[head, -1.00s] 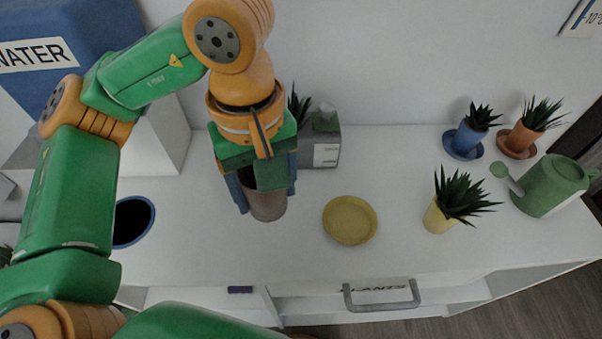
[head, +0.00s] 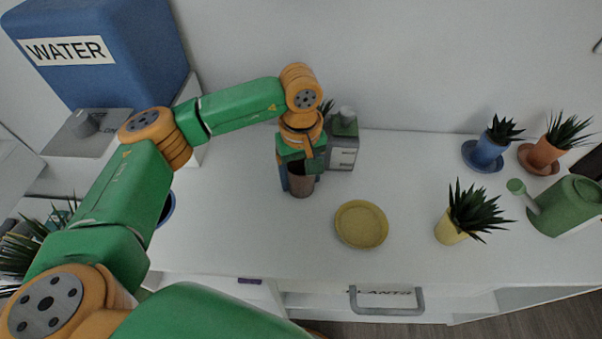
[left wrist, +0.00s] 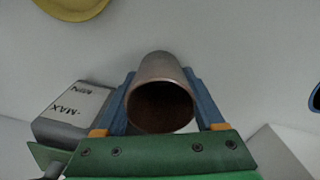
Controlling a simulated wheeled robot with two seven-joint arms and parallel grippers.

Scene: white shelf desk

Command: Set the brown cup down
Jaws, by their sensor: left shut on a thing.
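The brown cup (head: 301,182) is between the blue fingers of my left gripper (head: 299,180), over the back-middle part of the white desk. In the left wrist view the left gripper (left wrist: 165,105) is shut on the cup (left wrist: 162,92), with one finger on each side. The cup's open mouth faces that camera and its inside looks empty. I cannot tell whether its base touches the desk. My right gripper does not show.
A yellow saucer (head: 361,224) lies to the right in front. A yellow potted plant (head: 452,228), blue pot (head: 487,150), orange pot (head: 545,150) and green watering can (head: 567,207) stand further right.

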